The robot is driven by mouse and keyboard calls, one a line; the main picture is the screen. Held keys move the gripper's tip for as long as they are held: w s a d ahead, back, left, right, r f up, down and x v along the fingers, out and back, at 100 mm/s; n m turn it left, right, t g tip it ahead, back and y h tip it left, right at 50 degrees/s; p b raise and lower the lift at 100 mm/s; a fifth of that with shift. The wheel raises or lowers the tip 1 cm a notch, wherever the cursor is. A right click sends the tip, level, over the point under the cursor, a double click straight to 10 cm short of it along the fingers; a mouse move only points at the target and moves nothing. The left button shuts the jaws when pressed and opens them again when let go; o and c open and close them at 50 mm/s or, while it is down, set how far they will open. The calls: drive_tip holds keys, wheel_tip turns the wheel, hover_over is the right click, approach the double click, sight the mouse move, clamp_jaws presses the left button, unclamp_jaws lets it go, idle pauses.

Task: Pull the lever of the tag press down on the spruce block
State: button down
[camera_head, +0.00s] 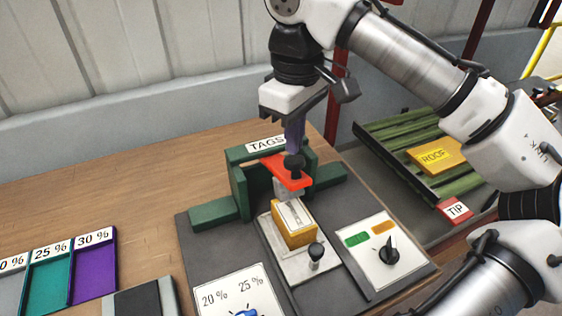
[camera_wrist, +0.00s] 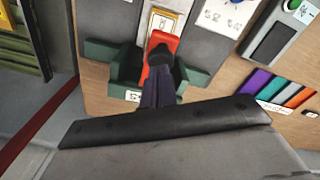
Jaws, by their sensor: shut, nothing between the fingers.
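The tag press (camera_head: 240,185) is a green frame labelled TAGS on a dark grey plate. Its lever (camera_head: 283,172) is red with a black knob (camera_head: 294,164) and slopes down toward the block. The spruce block (camera_head: 295,233) is light wood with a pale tag-like plate on top, and sits on a white bed under the press head. My gripper (camera_head: 294,148) is shut and points down at the knob, its tips at or just above it; I cannot tell if they touch. In the wrist view the shut fingers (camera_wrist: 158,88) overlap the knob's near side, and the red lever (camera_wrist: 163,42) lies beyond.
A dial panel (camera_head: 382,252) with green and orange marks stands right of the press. A small black-knobbed handle (camera_head: 316,253) rises beside the block. Coloured percent trays (camera_head: 93,265) lie at left. A green ribbed rack (camera_head: 390,150) with a ROOF sign is at right.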

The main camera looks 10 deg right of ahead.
sight(294, 158)
idle(0.5)
drive_tip(key=shift+f+b, duration=1.55)
drive_tip(key=shift+f, duration=1.6)
wheel_tip(294, 158, up, 9)
drive_tip(key=p, duration=1)
drive_tip(key=shift+r, duration=0.1)
